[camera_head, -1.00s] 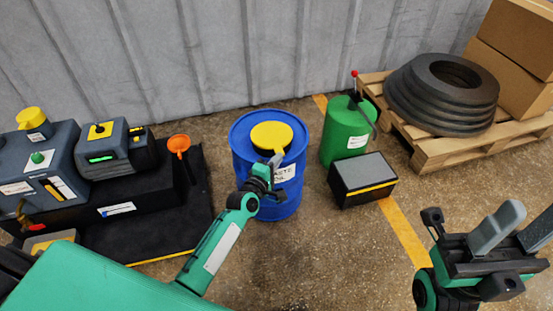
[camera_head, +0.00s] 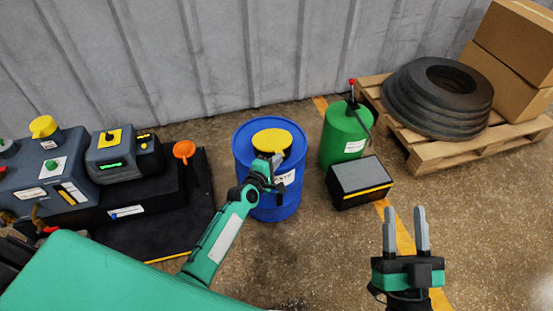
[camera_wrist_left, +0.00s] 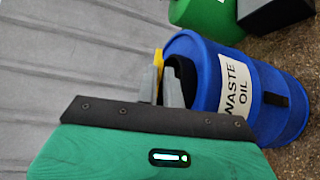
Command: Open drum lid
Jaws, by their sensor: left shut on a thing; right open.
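The blue drum (camera_head: 243,152) stands on the floor with a white waste oil label, which the left wrist view (camera_wrist_left: 238,84) shows up close. Its yellow lid (camera_head: 271,140) is tilted, with a dark gap showing along its right front edge. In the left wrist view the lid (camera_wrist_left: 158,62) is a thin yellow strip beside the grey fingers. My left gripper (camera_head: 274,162) is shut on the lid at its near edge, above the drum's front rim. My right gripper (camera_head: 406,230) is open and empty over the floor at the lower right, fingers pointing up in the picture.
A green canister (camera_head: 343,135) with a red-tipped lever stands right of the drum, with a black box (camera_head: 360,182) before it. A pallet (camera_head: 440,155) holds black rings and cartons. A machine (camera_head: 45,180) and orange funnel (camera_head: 184,149) are left. Floor in front is clear.

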